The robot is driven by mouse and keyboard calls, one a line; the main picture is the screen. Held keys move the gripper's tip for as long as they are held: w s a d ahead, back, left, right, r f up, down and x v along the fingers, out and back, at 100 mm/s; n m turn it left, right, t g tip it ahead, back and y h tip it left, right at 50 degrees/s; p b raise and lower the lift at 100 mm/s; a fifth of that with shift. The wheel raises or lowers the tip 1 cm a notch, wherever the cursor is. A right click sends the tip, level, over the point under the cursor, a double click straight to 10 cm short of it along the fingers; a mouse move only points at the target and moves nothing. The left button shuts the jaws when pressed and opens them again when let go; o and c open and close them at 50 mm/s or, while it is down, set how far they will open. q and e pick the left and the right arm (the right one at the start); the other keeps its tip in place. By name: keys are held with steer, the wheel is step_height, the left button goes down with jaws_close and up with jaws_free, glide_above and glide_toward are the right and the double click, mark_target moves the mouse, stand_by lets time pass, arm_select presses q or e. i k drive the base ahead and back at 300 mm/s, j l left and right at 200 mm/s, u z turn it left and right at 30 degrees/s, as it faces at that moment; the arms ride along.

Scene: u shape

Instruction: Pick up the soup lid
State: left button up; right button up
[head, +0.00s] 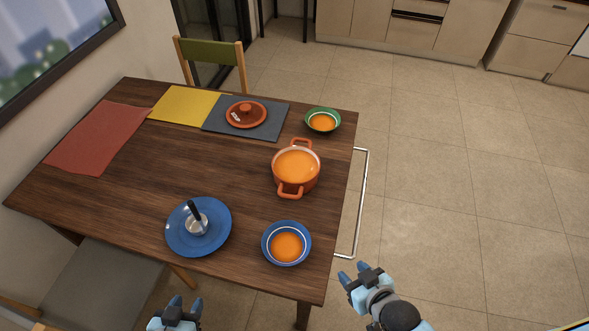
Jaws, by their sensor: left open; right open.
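The soup lid (246,114) is a round orange-red lid with a knob on top. It lies on the grey placemat (272,126) at the far side of the table. An orange pot (296,170) with two handles stands uncovered, with orange soup inside. My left gripper (183,303) is at the bottom edge of the view, open and empty, below the near table edge. My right gripper (354,272) is open and empty, off the table's near right corner. Both grippers are far from the lid.
A green bowl (323,121) and a blue bowl (287,243) hold orange soup. A blue plate (180,238) carries a ladle (196,221). Yellow (184,104) and red (98,138) placemats lie left. A metal rail (362,200) runs along the table's right side. Chairs stand behind and in front.

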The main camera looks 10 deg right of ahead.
mark_target(245, 114)
steer(key=z, duration=0.5)
steer(key=l+z, duration=0.65)
steer(key=i+l, duration=0.3)
steer(key=l, duration=0.15)
steer(key=i+l+z, duration=0.1)
steer(key=i+l, duration=0.2)
steer(key=l, duration=0.15)
steer(key=i+l+u, duration=0.1)
steer(key=i, duration=0.35)
steer(key=i+l, duration=0.25)
steer(key=i, duration=0.2)
steer(key=i+l+u, duration=0.15)
steer(key=i, duration=0.3)
steer(key=i+u, duration=0.1)
steer(key=i, duration=0.7)
steer(key=i+l+u, duration=0.1)
steer(key=i, duration=0.75)
steer(key=i+u, duration=0.45)
steer(key=i, duration=0.25)
steer(key=i+l+u, duration=0.25)
steer(key=i+u, duration=0.2)
steer(key=i, duration=0.2)
steer(key=i+j+u, duration=0.1)
steer(key=u, duration=0.3)
steer(key=i+u, duration=0.6)
steer(key=u, duration=0.15)
steer(key=i+l+u, duration=0.15)
steer(key=u, duration=0.2)
steer(key=i, duration=0.05)
